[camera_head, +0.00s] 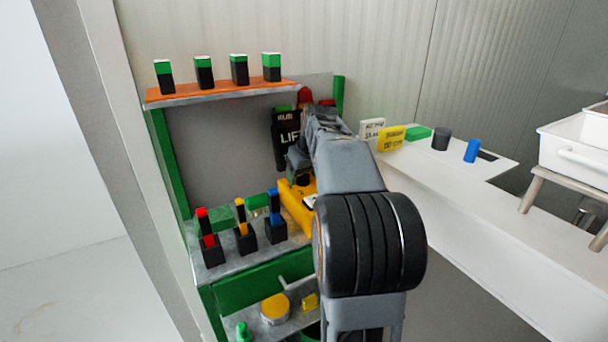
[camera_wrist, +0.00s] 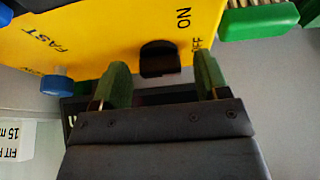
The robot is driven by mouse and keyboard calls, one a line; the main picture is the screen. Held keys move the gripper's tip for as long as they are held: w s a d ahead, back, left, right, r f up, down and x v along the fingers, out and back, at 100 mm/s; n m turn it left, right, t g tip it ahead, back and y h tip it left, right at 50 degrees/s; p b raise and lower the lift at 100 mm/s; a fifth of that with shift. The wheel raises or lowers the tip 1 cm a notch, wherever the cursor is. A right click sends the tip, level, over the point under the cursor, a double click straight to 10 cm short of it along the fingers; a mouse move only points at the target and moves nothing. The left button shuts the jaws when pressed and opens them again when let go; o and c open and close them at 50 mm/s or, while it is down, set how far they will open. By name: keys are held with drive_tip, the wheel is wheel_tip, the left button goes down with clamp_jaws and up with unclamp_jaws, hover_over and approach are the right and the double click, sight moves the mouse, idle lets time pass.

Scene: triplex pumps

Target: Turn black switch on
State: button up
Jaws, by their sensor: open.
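The black switch (camera_wrist: 160,58) is a small dark knob on a yellow panel (camera_wrist: 105,35), in the wrist view. It sits at the panel's lower edge beside the "OFF" label, with the "ON" label further up. My gripper (camera_wrist: 162,76) is open. Its two green fingertips are on either side of the switch, with visible gaps, and I cannot tell whether they reach its depth. In the head view, my gripper (camera_head: 300,163) is above the yellow box (camera_head: 297,207), largely hidden by my arm, so the switch is not clear there.
A blue knob (camera_wrist: 57,83) and a green block (camera_wrist: 258,22) flank the switch in the wrist view. In the head view, red, yellow and blue levers (camera_head: 240,225) stand left of the yellow box.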

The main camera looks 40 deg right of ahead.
drive_tip(key=c, duration=0.9)
drive_tip(key=shift+r+n, duration=0.1)
drive_tip(key=shift+n, duration=0.2)
drive_tip(key=n+y+p, duration=0.1)
drive_tip(key=n, duration=0.1)
drive_tip(key=n+y+p, duration=0.1)
drive_tip(key=n+p, duration=0.1)
drive_tip(key=shift+d+r+n, duration=0.1)
drive_tip(key=shift+d+n, duration=0.1)
drive_tip(key=shift+n, duration=0.2)
drive_tip(key=n+y+p, duration=0.1)
drive_tip(key=n, duration=0.2)
drive_tip(key=n+g+y+p, duration=0.1)
drive_tip(key=n+p, duration=0.1)
drive_tip(key=n, duration=0.1)
drive_tip(key=shift+w+d+g, duration=0.1)
drive_tip(key=shift+w+g, duration=0.05)
drive_tip(key=shift+g, duration=0.15)
drive_tip(key=shift+n, duration=0.4)
